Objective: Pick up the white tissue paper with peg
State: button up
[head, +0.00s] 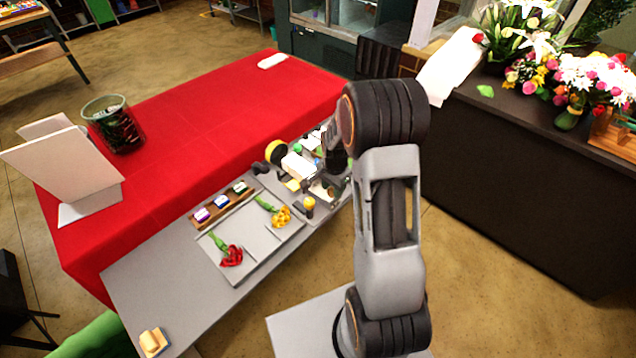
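A white object (298,166), possibly the white tissue paper, lies among small items on the grey worktop at the far end of the tray. No peg can be made out on it. My gripper (332,175) is low over that cluttered part of the worktop, just right of the white object. My arm and the clutter partly hide its fingers, so I cannot tell whether they are open or touching anything. Another small white folded item (272,61) lies at the far edge of the red-covered table.
A grey tray (262,241) holds a red flower (231,257) and a yellow flower (281,216). A wooden rack (223,206) of small spools, a yellow roll (276,151) and a glass jar (113,124) stand nearby. The red table (210,110) is mostly clear.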

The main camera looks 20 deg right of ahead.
jog(key=shift+f, duration=0.15)
jog(key=c, duration=0.7)
grip_shut()
jog(key=shift+r, duration=0.2)
